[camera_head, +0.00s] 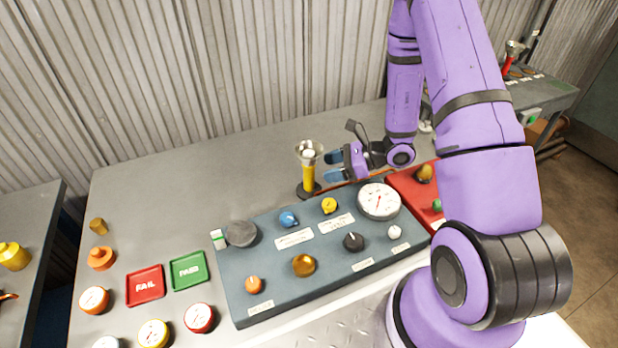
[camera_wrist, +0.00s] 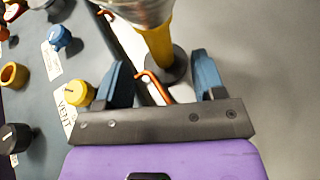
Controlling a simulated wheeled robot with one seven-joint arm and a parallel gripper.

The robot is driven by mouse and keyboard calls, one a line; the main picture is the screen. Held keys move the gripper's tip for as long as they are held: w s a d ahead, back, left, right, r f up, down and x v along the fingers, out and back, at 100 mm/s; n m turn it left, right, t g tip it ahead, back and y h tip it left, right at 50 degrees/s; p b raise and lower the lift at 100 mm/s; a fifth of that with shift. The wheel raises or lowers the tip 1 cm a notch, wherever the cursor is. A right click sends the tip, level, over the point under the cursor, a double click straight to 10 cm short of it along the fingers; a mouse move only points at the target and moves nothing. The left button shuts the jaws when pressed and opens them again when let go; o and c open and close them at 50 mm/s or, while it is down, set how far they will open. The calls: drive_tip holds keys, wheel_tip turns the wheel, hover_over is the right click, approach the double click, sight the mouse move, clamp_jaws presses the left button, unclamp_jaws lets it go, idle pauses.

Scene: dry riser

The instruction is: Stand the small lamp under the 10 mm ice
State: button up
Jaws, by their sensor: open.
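I cannot make out a small lamp or any ice in either view. My gripper (camera_head: 333,166) is open, its two blue fingers pointing left just above the bench. In the wrist view, my gripper (camera_wrist: 161,75) has an orange bent rod (camera_wrist: 156,88) showing between the fingers; I cannot tell whether it touches them. A yellow post (camera_head: 308,177) with a silver cup on top and a round dark base stands just left of my fingertips. The yellow post (camera_wrist: 157,45) also shows ahead of the fingers in the wrist view, apart from them.
A grey panel (camera_head: 328,285) with knobs, labels and a gauge (camera_head: 379,200) lies in front. A red panel (camera_head: 405,188) adjoins it. Red FAIL (camera_head: 146,286) and green PASS (camera_head: 188,270) trays lie left. The bench (camera_head: 200,190) is clear behind. A corrugated wall backs it.

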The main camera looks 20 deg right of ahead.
sight(309, 174)
drive_tip(key=shift+f+x, duration=0.1)
drive_tip(key=shift+x, duration=1.6)
drive_tip(key=shift+f+x, duration=0.15)
drive_tip(key=shift+x, duration=1.55)
drive_tip(key=shift+s, duration=0.15)
clamp_jaws()
